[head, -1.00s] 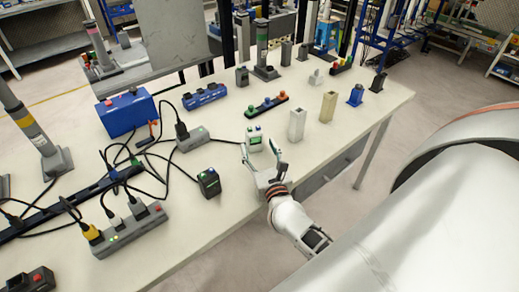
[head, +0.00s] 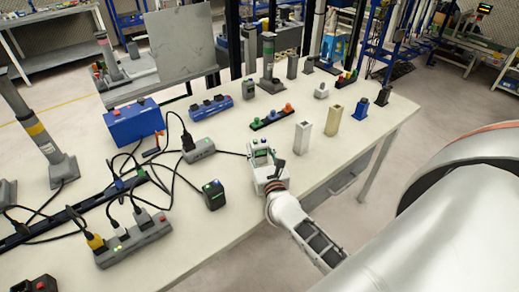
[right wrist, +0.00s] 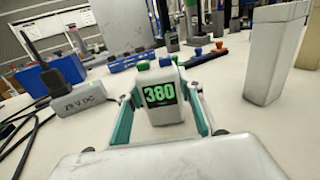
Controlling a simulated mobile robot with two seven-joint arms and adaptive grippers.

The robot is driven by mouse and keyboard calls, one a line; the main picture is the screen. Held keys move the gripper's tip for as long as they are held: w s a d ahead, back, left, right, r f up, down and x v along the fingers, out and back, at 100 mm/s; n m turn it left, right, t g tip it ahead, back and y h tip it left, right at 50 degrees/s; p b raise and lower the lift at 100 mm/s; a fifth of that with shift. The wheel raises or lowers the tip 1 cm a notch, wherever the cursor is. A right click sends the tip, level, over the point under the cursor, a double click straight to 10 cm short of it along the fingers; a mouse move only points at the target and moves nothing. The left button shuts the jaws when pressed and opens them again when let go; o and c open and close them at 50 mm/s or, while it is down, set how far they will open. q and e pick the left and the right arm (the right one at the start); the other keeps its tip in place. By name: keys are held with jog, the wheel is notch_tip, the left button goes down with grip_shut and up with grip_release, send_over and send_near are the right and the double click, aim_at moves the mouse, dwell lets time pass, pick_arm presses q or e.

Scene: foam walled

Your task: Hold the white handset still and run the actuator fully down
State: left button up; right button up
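The white handset (head: 261,150) stands upright near the table's right edge. In the right wrist view the handset (right wrist: 161,92) shows a dark display reading 380 in green, with a green and a blue button on top. My right gripper (head: 264,163) is at the handset; in the right wrist view its teal-padded fingers (right wrist: 161,112) stand on both sides of it, with narrow gaps seeming to remain. Upright grey actuator columns show: one with a yellow band (head: 38,134), one with a green band (head: 268,55), one with a red band (head: 106,58). My left gripper is out of view.
A white block (head: 302,136) and a beige block (head: 333,120) stand right of the handset. A black box (head: 213,195), a power strip (head: 135,238), a blue box (head: 134,122) and loose black cables lie to the left. A three-button bar (head: 271,118) lies behind.

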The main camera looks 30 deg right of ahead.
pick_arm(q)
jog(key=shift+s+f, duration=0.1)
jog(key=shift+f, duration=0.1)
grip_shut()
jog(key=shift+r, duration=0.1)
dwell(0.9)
